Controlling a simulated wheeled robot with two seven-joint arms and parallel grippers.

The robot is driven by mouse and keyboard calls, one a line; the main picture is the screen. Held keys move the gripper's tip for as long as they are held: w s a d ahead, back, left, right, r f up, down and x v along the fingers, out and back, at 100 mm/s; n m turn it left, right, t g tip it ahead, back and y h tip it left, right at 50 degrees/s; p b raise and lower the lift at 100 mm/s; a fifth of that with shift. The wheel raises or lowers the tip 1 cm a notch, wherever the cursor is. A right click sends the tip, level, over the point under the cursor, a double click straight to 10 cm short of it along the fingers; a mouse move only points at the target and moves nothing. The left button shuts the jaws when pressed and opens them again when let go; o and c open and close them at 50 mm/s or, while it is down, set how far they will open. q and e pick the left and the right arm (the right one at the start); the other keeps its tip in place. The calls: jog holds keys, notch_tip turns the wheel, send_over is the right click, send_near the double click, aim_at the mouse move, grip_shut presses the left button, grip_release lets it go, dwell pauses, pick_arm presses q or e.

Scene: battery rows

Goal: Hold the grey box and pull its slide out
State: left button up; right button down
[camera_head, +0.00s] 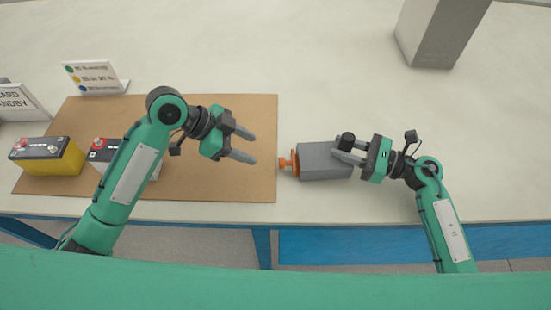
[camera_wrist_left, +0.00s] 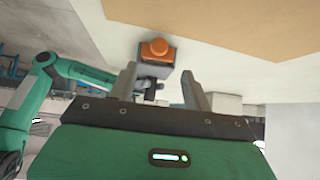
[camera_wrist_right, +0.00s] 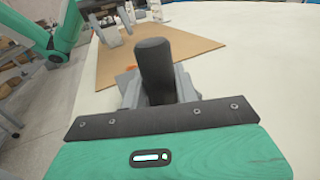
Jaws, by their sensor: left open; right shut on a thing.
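The grey box (camera_head: 322,160) lies on the table right of the brown mat. Its slide is orange, with a knob (camera_head: 286,162) sticking out of the box's left end. A black upright post (camera_head: 347,140) stands at the box's right end; in the right wrist view the post (camera_wrist_right: 154,68) rises between the fingers. My right gripper (camera_head: 345,152) is shut on the grey box at this post. My left gripper (camera_head: 243,143) is open and empty above the mat, left of the knob and apart from it. In the left wrist view the orange knob (camera_wrist_left: 156,48) shows beyond the fingertips.
On the brown mat (camera_head: 220,185) stand a yellow-and-black battery (camera_head: 48,155) and a whitish battery (camera_head: 101,150), partly hidden by my left arm. A sign with coloured dots (camera_head: 95,77) stands behind. A grey block (camera_head: 437,35) is at the back right. The table's back middle is clear.

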aim_at(275, 168)
pick_arm(q)
jog(key=x, duration=1)
jog(key=shift+a, duration=0.1)
jog(key=shift+a, duration=0.1)
grip_shut()
